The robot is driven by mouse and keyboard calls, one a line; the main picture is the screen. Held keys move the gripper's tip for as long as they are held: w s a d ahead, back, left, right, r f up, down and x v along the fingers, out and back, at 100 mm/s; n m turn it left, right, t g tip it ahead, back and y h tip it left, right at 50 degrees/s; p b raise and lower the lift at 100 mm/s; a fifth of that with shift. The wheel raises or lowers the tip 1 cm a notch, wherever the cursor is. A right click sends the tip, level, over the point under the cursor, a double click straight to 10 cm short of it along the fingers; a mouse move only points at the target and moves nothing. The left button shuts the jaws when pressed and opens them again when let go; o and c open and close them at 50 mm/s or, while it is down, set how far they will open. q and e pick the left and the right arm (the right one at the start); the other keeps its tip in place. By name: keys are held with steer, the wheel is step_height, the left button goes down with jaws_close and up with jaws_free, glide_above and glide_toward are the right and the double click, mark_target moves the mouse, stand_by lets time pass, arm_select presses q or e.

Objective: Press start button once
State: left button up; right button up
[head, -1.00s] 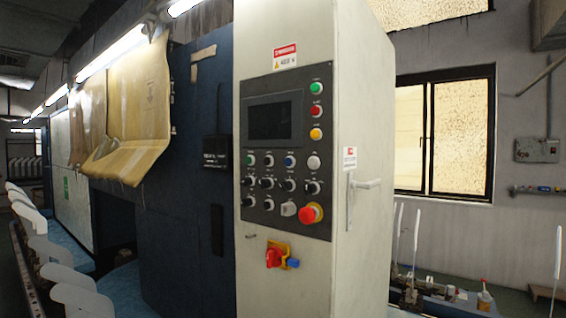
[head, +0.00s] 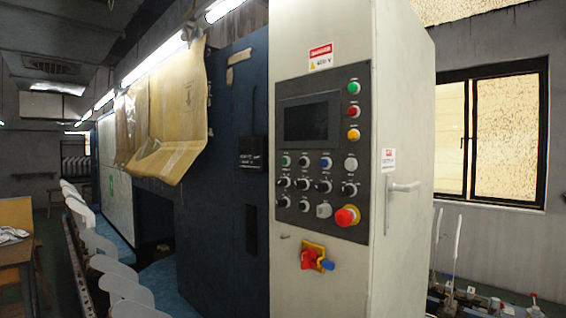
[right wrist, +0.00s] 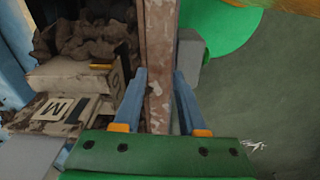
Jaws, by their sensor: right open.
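The control panel (head: 296,222) is a dark plate on the front of a tall cream cabinet (head: 391,70) in the head view. Green buttons show at its upper right (head: 353,87) and at the left of a lower row (head: 285,161). Their labels are too small to read, so I cannot tell which is the start button. A red emergency knob (head: 347,216) sits at the lower right. My right gripper (right wrist: 160,75) is open in the right wrist view, with a brownish beam seen between its fingers. Neither gripper shows in the head view.
A red and yellow switch (head: 312,257) is below the panel. A door handle (head: 403,187) sticks out on the cabinet's right side. White sock boards (head: 105,264) line the machine at left. Cartons (right wrist: 70,75) and a green round thing (right wrist: 225,30) are near my right gripper.

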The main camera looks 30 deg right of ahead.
jaws_close()
stand_by(1.4)
